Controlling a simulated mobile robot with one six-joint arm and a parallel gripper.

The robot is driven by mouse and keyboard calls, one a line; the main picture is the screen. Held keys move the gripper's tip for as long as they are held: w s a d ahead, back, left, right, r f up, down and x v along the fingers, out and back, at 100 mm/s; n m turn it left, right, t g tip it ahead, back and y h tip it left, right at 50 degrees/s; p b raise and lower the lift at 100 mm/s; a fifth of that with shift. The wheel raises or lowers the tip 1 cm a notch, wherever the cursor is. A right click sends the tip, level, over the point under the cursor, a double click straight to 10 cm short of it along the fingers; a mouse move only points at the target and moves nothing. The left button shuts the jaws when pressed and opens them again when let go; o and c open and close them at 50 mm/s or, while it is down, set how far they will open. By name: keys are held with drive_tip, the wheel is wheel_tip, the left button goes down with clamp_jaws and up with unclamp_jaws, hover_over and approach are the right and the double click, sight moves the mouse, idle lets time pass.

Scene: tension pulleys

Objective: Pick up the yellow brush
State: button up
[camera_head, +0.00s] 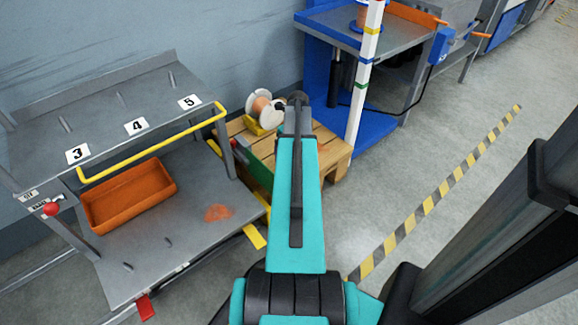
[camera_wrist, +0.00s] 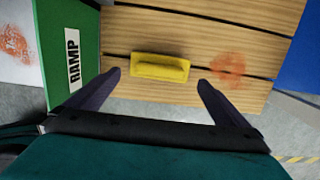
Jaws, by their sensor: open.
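The yellow brush (camera_wrist: 160,67) lies flat on the light wooden planks of a pallet (camera_wrist: 190,30) in the wrist view. It is a small block with a raised top, its long side running across the picture. My gripper (camera_wrist: 159,78) is open and empty, its dark fingers spread to the left and right of the brush, apart from it. I cannot tell the height gap. In the head view my teal arm reaches over the pallet (camera_head: 331,155) and hides part of it. I cannot make out the brush for sure there.
A green board (camera_wrist: 67,50) marked RAMP stands left of the planks. In the head view, white spools (camera_head: 262,108) sit at the pallet's back. A grey shelf bench (camera_head: 165,245) with an orange tray (camera_head: 128,196) is left; a blue workstation (camera_head: 372,122) is behind right.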

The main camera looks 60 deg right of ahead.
drive_tip(key=shift+f, duration=0.75)
drive_tip(key=shift+w+f, duration=0.1)
drive_tip(key=shift+w+d+f+b, duration=0.1)
drive_tip(key=shift+w+f+b, duration=0.15)
drive_tip(key=shift+f+b, duration=0.8)
drive_tip(key=shift+w+d+f+b, duration=0.15)
drive_tip(key=shift+f+b, duration=0.4)
drive_tip(key=shift+f, duration=0.9)
drive_tip(key=shift+a, duration=0.1)
drive_tip(key=c, duration=0.8)
drive_tip(key=shift+r, duration=0.2)
